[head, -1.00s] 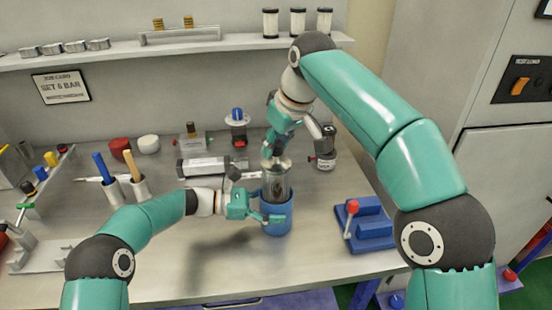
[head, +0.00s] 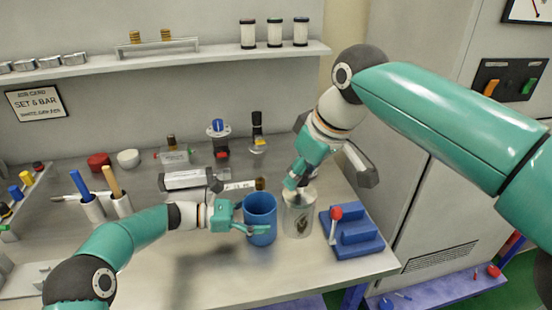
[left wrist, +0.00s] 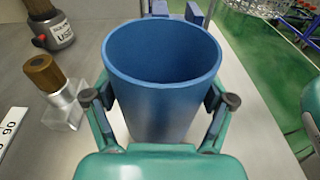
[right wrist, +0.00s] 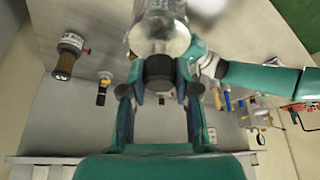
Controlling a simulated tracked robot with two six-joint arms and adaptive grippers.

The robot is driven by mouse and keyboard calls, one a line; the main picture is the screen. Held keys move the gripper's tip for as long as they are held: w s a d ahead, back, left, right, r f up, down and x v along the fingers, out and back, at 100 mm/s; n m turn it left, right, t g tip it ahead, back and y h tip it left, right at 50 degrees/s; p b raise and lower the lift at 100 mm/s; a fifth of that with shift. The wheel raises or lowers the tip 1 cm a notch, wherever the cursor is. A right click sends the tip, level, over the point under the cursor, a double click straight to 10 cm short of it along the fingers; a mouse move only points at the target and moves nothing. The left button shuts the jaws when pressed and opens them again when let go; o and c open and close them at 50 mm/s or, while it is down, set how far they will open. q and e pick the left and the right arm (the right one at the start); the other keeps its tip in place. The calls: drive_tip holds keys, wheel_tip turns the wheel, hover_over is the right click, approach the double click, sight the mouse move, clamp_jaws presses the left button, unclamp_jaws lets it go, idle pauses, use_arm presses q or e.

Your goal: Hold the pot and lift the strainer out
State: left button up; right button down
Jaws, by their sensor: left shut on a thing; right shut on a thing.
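The blue pot (head: 260,226) stands upright on the bench. My left gripper (head: 243,218) is shut around its side. In the left wrist view the pot (left wrist: 160,105) sits between both fingers, and its visible inside looks empty. The strainer (head: 299,216) is a clear cylinder with a pale top and something dark inside. It is out of the pot, upright, just to its right. My right gripper (head: 295,183) is shut on the strainer's top. In the right wrist view the fingers hold its dark knob (right wrist: 159,70). I cannot tell whether its bottom touches the bench.
A blue block fixture with a red-knobbed lever (head: 358,235) stands close right of the strainer. Behind the pot lie a silver cylinder (head: 188,179) and small fittings. Two pen holders (head: 93,209) stand at left. The bench front is clear.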

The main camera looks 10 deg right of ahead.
use_arm(q)
drive_tip(key=shift+f, duration=0.35)
use_arm(e)
drive_tip(key=s+d, duration=0.3)
drive_tip(key=s, duration=0.2)
drive_tip(key=shift+d, duration=0.15)
drive_tip(key=shift+s, duration=0.1)
use_arm(q)
drive_tip(key=o, duration=0.9)
drive_tip(key=shift+r, duration=0.1)
drive_tip(key=shift+r, duration=0.1)
drive_tip(key=shift+w+a+r, duration=0.1)
drive_tip(key=shift+a, duration=0.4)
drive_tip(key=a, duration=0.3)
drive_tip(key=a+r, duration=0.1)
drive_tip(key=a, duration=0.6)
drive_tip(key=shift+w+a+r, duration=0.2)
drive_tip(key=shift+w+a, duration=0.1)
drive_tip(key=shift+a, duration=0.1)
